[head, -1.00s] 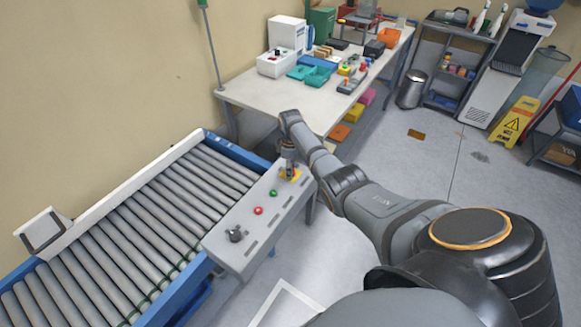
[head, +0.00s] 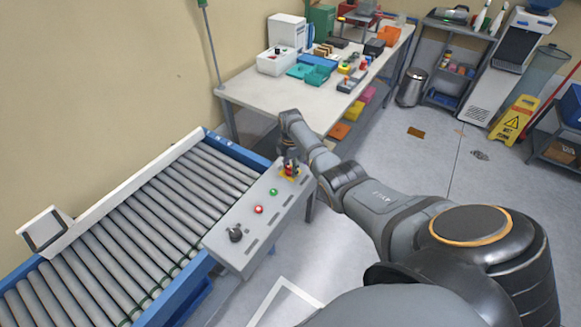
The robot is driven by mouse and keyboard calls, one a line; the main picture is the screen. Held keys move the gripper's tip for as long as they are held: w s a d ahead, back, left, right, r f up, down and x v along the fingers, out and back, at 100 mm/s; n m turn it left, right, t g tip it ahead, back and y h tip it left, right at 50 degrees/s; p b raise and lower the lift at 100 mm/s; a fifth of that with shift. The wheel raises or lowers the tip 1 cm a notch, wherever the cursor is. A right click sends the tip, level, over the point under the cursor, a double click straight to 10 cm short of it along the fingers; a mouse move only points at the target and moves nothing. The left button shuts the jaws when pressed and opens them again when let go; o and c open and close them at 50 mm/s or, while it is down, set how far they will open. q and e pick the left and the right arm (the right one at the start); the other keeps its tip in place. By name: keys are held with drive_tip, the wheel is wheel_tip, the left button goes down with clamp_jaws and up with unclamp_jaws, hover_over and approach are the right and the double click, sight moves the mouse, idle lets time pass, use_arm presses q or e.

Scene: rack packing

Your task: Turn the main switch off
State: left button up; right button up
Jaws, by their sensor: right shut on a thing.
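The main switch (head: 290,173), a red knob on a yellow plate, sits at the far end of the grey control panel (head: 226,253). My right gripper (head: 289,163) points down at it from above and is shut on its knob. The fingers hide part of the knob, so its exact angle is hard to tell. My left gripper is not in view.
A green button (head: 273,192), a red button (head: 259,209) and a black selector knob (head: 235,235) stand nearer on the panel. A roller conveyor (head: 140,225) runs along its left. A workbench (head: 262,99) with trays and boxes stands behind.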

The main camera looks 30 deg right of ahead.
sight(290, 168)
idle(0.4)
drive_tip(key=o, duration=1.1)
wheel_tip(290, 168, up, 12)
drive_tip(key=shift+f, duration=0.1)
